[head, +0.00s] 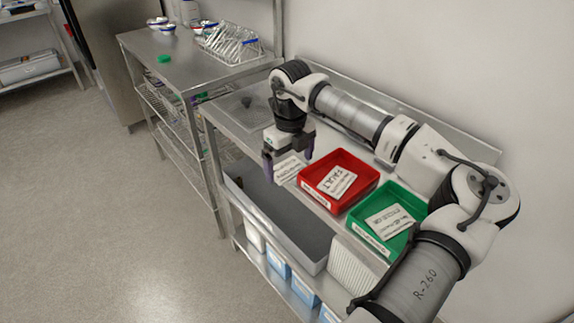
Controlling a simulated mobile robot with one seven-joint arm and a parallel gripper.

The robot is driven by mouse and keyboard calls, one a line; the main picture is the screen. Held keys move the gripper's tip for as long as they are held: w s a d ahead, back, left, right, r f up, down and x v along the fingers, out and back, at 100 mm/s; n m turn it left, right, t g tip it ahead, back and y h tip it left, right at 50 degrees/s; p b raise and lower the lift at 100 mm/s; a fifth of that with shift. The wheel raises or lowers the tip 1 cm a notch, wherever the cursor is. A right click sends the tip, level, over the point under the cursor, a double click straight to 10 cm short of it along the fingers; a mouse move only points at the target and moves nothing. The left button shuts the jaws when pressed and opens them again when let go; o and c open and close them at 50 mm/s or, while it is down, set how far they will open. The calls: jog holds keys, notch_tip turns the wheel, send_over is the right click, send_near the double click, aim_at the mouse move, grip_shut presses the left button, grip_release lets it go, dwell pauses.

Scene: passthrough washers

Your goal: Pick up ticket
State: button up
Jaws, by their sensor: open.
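A white ticket (290,168) with printed lines lies on the steel counter, left of the red tray. A second white card marked FAULT (334,181) lies in the red tray (367,185). Another white card (389,222) lies in the green tray (413,204). My gripper (283,162) points down over the ticket at the counter's left part, with its purple fingers apart and nothing seen between them. The fingers and wrist hide part of the ticket. I cannot tell how far the fingertips are above it.
A sink basin with a drain (247,102) is behind my gripper. A grey bin (290,222) sits in front, below the counter, with blue-and-white boxes (278,262) under it. A wire rack (230,45) stands on the shelf unit at the back left. Floor at left is clear.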

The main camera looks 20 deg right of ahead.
jog(key=shift+f, duration=0.3)
jog(key=shift+f, duration=0.1)
jog(key=c, duration=0.8)
